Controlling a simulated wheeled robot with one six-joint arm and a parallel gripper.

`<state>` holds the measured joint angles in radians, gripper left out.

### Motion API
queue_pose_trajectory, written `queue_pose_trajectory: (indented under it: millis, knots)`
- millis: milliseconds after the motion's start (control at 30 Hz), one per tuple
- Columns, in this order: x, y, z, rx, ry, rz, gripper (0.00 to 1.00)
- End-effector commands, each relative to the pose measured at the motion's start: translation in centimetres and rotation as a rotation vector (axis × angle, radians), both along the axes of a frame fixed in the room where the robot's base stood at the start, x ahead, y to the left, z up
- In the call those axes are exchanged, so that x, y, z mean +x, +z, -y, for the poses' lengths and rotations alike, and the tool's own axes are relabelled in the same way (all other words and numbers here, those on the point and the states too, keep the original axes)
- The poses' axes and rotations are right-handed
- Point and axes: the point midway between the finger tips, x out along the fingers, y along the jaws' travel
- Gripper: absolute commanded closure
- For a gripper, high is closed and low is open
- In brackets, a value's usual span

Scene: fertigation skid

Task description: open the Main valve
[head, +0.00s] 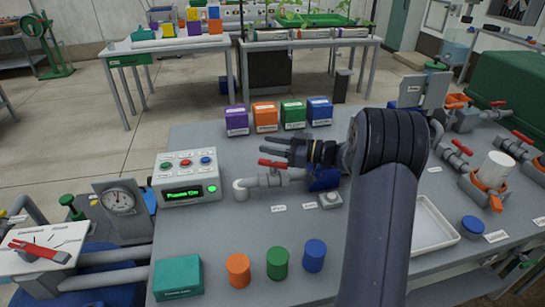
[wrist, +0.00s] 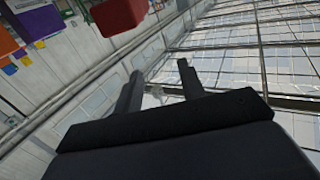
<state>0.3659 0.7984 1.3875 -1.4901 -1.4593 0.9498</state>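My gripper (head: 270,146) points left above the bench in the head view, its two dark fingers apart and nothing between them. In the wrist view the gripper (wrist: 160,82) also shows spread, empty fingers. A valve with a red lever (head: 272,164) on a grey pipe (head: 268,180) is just below the fingers, apart from them as far as I can tell. The lever lies roughly along the pipe. A red block-like part (wrist: 120,14), possibly this lever, shows close at the top of the wrist view. Labels are too small to read, so I cannot tell which valve is Main.
Purple (head: 236,120), orange (head: 265,116), green (head: 293,114) and blue (head: 319,110) boxes stand behind. A control box (head: 187,178) is left of the valve. A big red lever (head: 40,252) is far left; other red-lever valves (head: 462,147) are right. Bench front holds coloured cylinders (head: 277,263).

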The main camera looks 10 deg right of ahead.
Motion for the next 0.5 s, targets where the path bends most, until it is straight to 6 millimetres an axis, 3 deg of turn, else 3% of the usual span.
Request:
queue_pose_trajectory:
  millis: [200,500]
  knots:
    - [0.0,3.0,0.0,0.0,0.001,0.0,0.62]
    - [0.0,3.6,0.0,0.0,0.001,-0.001,0.62]
